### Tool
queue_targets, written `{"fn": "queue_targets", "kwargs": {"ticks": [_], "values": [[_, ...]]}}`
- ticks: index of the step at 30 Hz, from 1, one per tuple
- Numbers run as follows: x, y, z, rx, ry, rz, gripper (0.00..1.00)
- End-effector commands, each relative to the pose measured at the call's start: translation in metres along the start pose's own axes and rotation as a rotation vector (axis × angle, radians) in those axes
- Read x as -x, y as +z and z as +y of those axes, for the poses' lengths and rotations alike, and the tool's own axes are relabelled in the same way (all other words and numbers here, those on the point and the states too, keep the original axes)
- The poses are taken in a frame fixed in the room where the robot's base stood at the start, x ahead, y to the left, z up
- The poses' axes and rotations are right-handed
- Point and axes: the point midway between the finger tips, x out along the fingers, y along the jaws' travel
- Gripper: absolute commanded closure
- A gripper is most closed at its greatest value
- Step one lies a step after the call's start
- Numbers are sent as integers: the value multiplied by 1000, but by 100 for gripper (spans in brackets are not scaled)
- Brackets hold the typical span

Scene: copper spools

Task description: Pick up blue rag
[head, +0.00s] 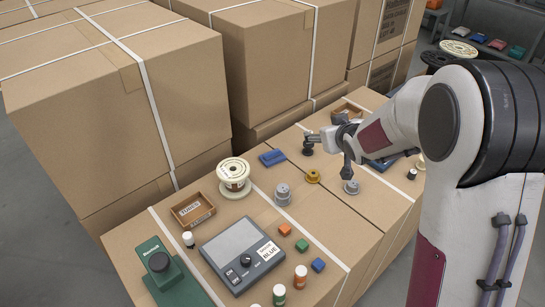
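A blue, flat, folded-looking item (272,157), which seems to be the blue rag, lies on the cardboard box top, behind and to the right of the cream spool. A smaller blue folded piece (478,38) lies on the shelf at the back right; I cannot tell which of them is the rag. My gripper (328,157) is over the right part of the box top, to the right of the nearer blue item and apart from it. Its fingers look spread, with nothing visible held between them.
Near my gripper are a brass piece (312,176) and grey metal weights (283,194). A cream spool (234,175), wooden tray (193,211), scale (242,255), green device (168,275), small cubes and bottles occupy the front. Tall strapped cartons (115,95) rise behind.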

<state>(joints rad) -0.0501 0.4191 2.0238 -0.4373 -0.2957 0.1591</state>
Motion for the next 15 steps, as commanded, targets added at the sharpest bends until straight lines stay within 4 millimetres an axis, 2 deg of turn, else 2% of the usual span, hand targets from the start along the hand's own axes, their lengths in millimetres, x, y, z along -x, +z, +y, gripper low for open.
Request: {"fn": "queue_targets", "kwargs": {"ticks": [3,15], "values": [[-25,7,-10,9,-31,23,33],[-94,32,-50,29,-150,114,33]]}}
